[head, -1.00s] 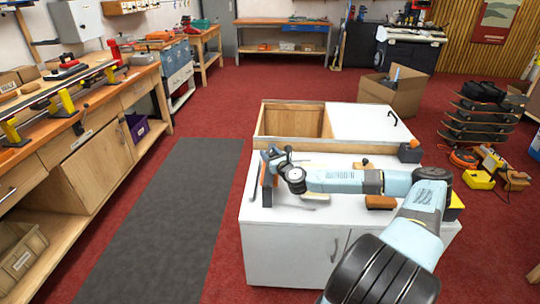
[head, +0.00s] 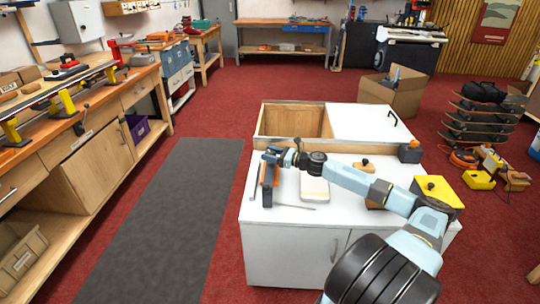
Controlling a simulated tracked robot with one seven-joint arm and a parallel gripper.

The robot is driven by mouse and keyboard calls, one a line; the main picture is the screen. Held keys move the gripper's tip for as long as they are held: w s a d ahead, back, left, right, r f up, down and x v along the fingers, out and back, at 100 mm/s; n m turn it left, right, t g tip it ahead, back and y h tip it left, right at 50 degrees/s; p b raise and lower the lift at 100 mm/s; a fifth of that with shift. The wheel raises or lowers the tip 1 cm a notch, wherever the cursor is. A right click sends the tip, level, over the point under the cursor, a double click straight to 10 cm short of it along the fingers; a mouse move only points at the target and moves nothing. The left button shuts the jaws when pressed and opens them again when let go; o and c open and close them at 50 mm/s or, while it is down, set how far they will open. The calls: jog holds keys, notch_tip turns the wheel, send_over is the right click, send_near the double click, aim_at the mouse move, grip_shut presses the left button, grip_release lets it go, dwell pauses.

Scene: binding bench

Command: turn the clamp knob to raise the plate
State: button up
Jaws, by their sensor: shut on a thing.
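The clamp (head: 267,194), a dark upright fixture with an orange-brown part, stands near the left edge of the white cabinet top. My gripper (head: 271,153) is at the top of the clamp, shut on the clamp knob. The jaws hide the knob, so its turn angle cannot be read. The plate cannot be clearly told from the rest of the clamp at this size. My arm reaches in from the right, low over the cabinet top.
A pale block (head: 314,191) and a thin metal rod (head: 295,206) lie right of the clamp. A yellow-topped block (head: 438,191) is at the right. Behind is an open wooden bin (head: 292,107). The cabinet's front strip (head: 320,219) is mostly clear.

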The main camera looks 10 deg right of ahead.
jog(key=n+g+y, duration=0.1)
jog(key=n+g, duration=0.1)
jog(key=g, duration=0.1)
jog(key=n+g+y, duration=0.1)
jog(key=n+g, duration=0.1)
jog(key=g, duration=0.2)
jog(key=shift+f+n+y, duration=0.15)
jog(key=shift+n+y, duration=0.25)
jog(key=shift+n+g, duration=1.1)
jog(key=shift+g, duration=0.6)
jog(key=shift+f+g, duration=0.1)
jog(key=shift+g, duration=0.2)
jog(key=o, duration=0.7)
jog(key=shift+o, duration=1.2)
jog(key=shift+d, duration=0.1)
jog(key=d, duration=1.3)
jog(key=shift+w+d, duration=0.3)
jog(key=shift+d, duration=0.05)
